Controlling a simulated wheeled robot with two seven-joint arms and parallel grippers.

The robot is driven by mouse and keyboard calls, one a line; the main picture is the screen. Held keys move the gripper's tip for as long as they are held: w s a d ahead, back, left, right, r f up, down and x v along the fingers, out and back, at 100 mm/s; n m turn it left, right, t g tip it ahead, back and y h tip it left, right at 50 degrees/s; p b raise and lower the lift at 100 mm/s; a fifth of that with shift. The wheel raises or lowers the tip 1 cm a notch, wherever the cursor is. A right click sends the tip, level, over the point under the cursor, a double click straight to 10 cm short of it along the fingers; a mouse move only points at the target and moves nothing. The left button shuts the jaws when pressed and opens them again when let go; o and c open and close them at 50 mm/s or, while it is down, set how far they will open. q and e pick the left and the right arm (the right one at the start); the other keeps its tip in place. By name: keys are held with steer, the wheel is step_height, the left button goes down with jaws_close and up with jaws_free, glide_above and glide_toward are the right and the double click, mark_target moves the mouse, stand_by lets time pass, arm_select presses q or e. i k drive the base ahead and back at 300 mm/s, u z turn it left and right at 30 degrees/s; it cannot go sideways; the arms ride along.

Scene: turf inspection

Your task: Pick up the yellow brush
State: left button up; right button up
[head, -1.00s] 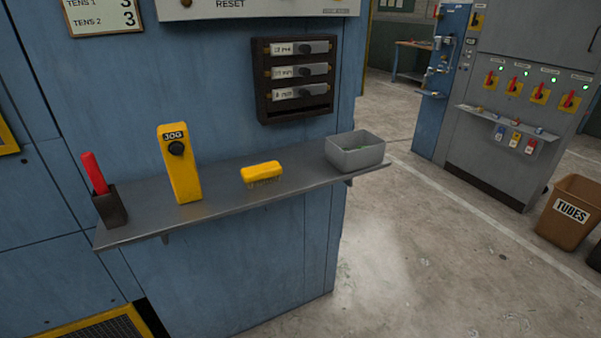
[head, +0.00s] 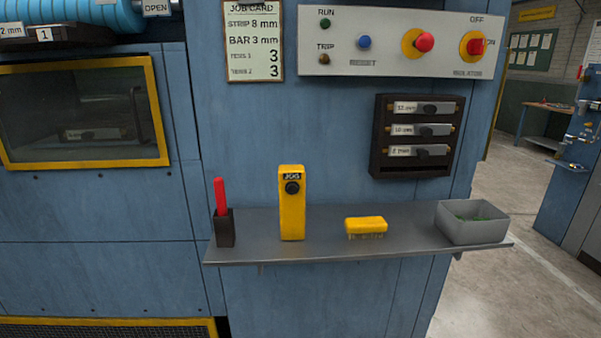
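The yellow brush (head: 366,226) lies on a grey metal shelf (head: 320,250) fixed to the front of the blue machine. Its yellow back faces up and its bristles point down to the shelf. It stands free, between the yellow JOG box on its left and the grey bin on its right. Neither of my grippers shows in the head view.
On the shelf stand the yellow JOG box (head: 292,205), a dark holder (head: 225,230) with a red-handled tool (head: 220,197), and a grey bin (head: 475,233) with green bits inside. Above are a dark rack (head: 417,163) and a control panel (head: 345,42). Open floor lies right.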

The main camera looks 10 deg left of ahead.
mark_target(362, 227)
steer(key=u, duration=2.3)
steer(key=k, duration=0.35)
steer(key=z, duration=1.05)
